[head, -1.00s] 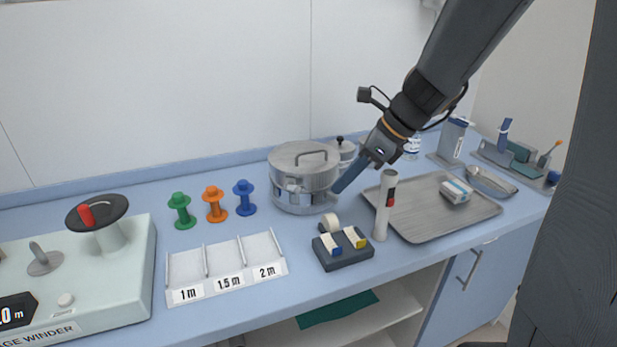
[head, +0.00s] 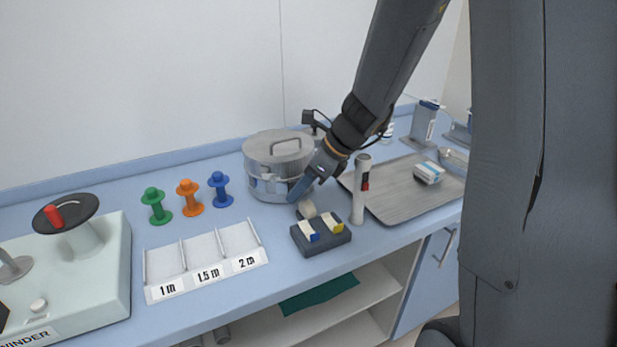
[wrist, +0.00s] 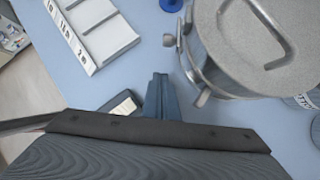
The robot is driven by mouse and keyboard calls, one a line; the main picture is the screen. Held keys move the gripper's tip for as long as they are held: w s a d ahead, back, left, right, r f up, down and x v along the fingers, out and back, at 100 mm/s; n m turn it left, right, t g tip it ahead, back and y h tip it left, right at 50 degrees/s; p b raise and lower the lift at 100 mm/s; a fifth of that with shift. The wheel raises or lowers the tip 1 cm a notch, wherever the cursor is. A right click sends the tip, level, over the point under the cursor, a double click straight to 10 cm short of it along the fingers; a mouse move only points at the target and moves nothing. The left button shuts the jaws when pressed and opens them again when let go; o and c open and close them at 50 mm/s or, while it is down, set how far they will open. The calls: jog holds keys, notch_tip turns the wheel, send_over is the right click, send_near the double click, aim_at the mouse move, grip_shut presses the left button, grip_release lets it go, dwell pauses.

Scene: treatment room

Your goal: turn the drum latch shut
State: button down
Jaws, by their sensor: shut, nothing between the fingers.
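The metal drum (head: 262,160), with a lid and loop handle, stands upright at the back of the counter. It also fills the upper right of the wrist view (wrist: 245,75). A band runs around its side, and a short metal latch lever (wrist: 203,97) sticks out from the band in the wrist view. In the head view my gripper hides part of the drum's front right side. My gripper (head: 297,194) points down just in front of the drum. In the wrist view its fingertips (wrist: 160,80) are together and empty, a little left of the latch lever, with a gap between.
A dark tape block (head: 320,240) and a white upright cylinder (head: 358,200) stand close in front and right. A metal tray (head: 395,195) lies further right. Green, orange and blue spools (head: 221,190) and a three-slot holder (head: 207,262) are left, with the winder (head: 85,270).

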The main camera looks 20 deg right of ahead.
jog(key=a+r+p, duration=0.1)
jog(key=w+a+r+p, duration=0.1)
jog(key=shift+w+a+r, duration=0.1)
jog(key=shift+w+r, duration=0.2)
jog(key=shift+r, duration=0.1)
jog(key=shift+r+p, duration=0.45)
jog(key=shift+p, duration=0.2)
jog(key=r+p, duration=0.1)
jog(key=p, duration=0.1)
jog(key=w+a+r+p, duration=0.1)
jog(key=p, duration=0.1)
jog(key=shift+a+r, duration=0.2)
jog(key=shift+a, duration=0.1)
dwell(0.4)
jog(key=shift+r, duration=0.15)
jog(key=shift+r+p, duration=0.7)
jog(key=shift+p, duration=0.25)
